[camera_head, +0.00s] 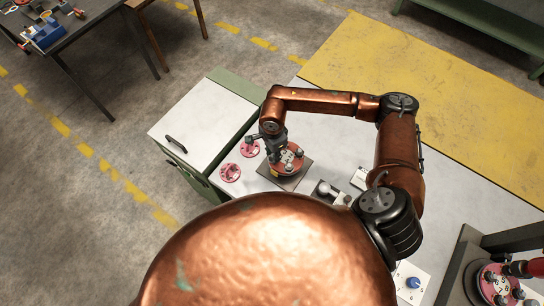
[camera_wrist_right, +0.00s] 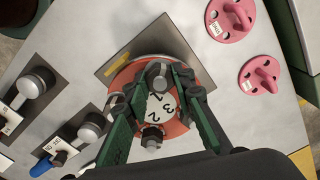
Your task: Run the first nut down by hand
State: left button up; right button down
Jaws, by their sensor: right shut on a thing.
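The flanged spool shows a red-orange flange (camera_head: 290,160) on a dark square plate (camera_head: 269,171) on the bench. In the right wrist view the flange (camera_wrist_right: 183,128) has a white numbered face (camera_wrist_right: 160,108) with "2" and "3" legible. My right gripper (camera_head: 275,155) is over the flange's left side. In the wrist view its green fingers (camera_wrist_right: 162,76) close around a round grey metal piece, seemingly a nut (camera_wrist_right: 158,76), at the flange's edge. The fingers hide part of the flange. My left gripper is not in view.
Two pink pieces with pegs (camera_head: 250,148) (camera_head: 230,173) lie left of the plate. Dark holders with round metal tops (camera_wrist_right: 32,84) (camera_wrist_right: 88,128) stand on the other side. A white-topped cabinet (camera_head: 205,115) adjoins the bench. A second red numbered flange (camera_head: 489,290) is at lower right.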

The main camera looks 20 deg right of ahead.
jog(key=m+b, duration=0.2)
jog(key=m, duration=0.1)
jog(key=shift+f+m+b, duration=0.25)
jog(key=shift+m+b, duration=0.15)
jog(key=m+b, duration=0.1)
jog(key=m, duration=0.1)
jog(key=shift+s+m+b, duration=0.1)
jog(key=shift+m+b, duration=0.3)
jog(key=m+b, duration=0.1)
jog(key=m, duration=0.2)
jog(key=shift+b, duration=0.4)
jog(key=shift+r+m+b, duration=0.15)
jog(key=shift+m+b, duration=0.4)
jog(key=shift+m, duration=1.05)
jog(key=c, duration=1.6)
grip_release()
jog(key=shift+r, duration=0.1)
